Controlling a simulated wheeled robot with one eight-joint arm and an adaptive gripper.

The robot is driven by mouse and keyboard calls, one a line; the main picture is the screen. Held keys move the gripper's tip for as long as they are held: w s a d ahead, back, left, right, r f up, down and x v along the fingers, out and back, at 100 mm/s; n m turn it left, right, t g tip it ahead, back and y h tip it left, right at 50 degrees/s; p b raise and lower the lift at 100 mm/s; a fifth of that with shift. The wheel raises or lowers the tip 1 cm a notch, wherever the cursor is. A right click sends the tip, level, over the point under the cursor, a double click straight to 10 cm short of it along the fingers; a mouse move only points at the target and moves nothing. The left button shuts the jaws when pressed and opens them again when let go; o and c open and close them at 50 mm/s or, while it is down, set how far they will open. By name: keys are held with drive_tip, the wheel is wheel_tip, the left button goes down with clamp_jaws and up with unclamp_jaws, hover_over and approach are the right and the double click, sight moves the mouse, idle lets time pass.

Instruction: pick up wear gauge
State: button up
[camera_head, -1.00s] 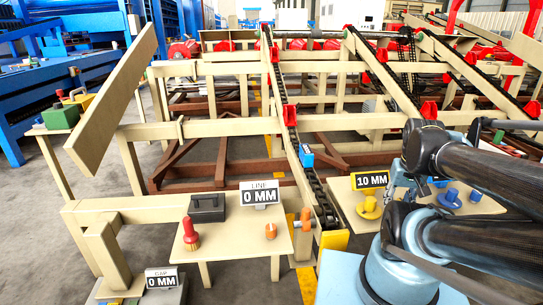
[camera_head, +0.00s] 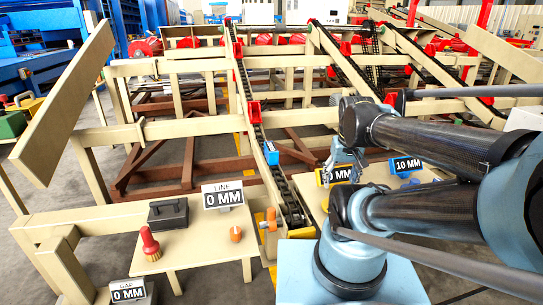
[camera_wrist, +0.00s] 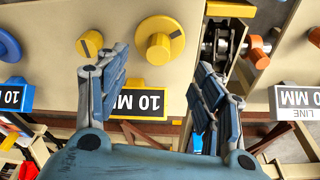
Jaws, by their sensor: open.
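I cannot tell for sure which object is the wear gauge. A small blue block (camera_head: 271,152) with a white mark sits on the sloping chain rail in the head view. In the wrist view my gripper (camera_wrist: 160,62) is open and empty, its fingers spread on either side of a yellow-framed 10 MM sign (camera_wrist: 143,101). A yellow knob (camera_wrist: 157,46) on the beige shelf lies just ahead between the fingertips. In the head view my gripper (camera_head: 345,160) is small and partly hidden by my arm, above the right shelf.
A blue-framed 10 MM sign (camera_head: 404,166) stands on the right shelf. The chain rail (camera_head: 252,125) runs between the shelves.

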drive_tip(key=w+a+r+n, duration=0.1)
drive_tip(key=w+a+r, duration=0.35)
drive_tip(key=w, duration=0.45)
drive_tip(key=n+t+y, duration=0.1)
drive_tip(key=n+t, duration=0.1)
hover_over(271, 147)
drive_tip(key=s+d, duration=0.2)
drive_tip(key=s, duration=0.4)
drive_tip(key=x, duration=1.6)
drive_tip(key=shift+w+a, duration=0.15)
drive_tip(key=shift+a, duration=0.1)
drive_tip(key=shift+w+f, duration=0.1)
drive_tip(key=shift+f, duration=0.2)
drive_tip(key=shift+f, duration=0.25)
clamp_jaws()
